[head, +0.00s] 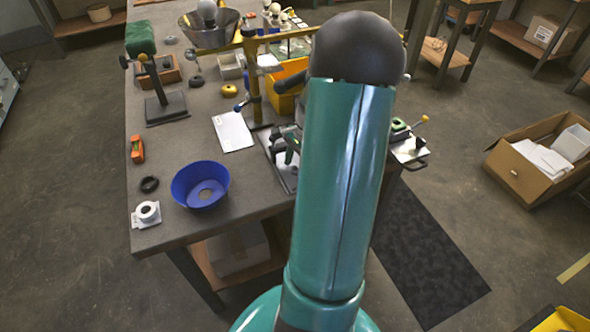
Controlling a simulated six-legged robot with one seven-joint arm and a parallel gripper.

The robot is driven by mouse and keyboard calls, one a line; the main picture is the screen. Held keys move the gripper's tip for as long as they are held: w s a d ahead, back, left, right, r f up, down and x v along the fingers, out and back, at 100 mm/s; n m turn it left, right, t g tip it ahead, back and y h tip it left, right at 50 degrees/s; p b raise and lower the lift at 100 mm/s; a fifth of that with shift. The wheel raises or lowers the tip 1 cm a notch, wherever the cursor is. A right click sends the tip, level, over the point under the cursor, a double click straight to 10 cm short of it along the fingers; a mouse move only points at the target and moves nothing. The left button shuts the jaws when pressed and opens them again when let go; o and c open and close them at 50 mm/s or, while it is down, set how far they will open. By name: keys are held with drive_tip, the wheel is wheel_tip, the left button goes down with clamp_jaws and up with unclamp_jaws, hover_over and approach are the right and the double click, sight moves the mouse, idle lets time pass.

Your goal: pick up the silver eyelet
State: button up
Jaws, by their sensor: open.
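I cannot make out a silver eyelet for certain in the head view. Small round parts lie on the workbench (170,110): a black ring (149,184) and a white ring-shaped piece (147,212) on a pale plate near the front left corner, and a dark ring-like part (196,81) further back. My green arm with its dark rounded joint rises through the middle and hides part of the bench. My gripper does not show in this view.
A blue bowl (200,184) stands near the bench's front edge. A white sheet (233,132), a yellow upright frame (251,70), a yellow bin (287,102) and a black stand (166,106) are behind it. An open cardboard box (520,170) sits on the floor at right.

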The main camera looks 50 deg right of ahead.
drive_tip(key=c, duration=1.1)
drive_tip(key=shift+o, duration=0.2)
drive_tip(key=shift+r, duration=0.15)
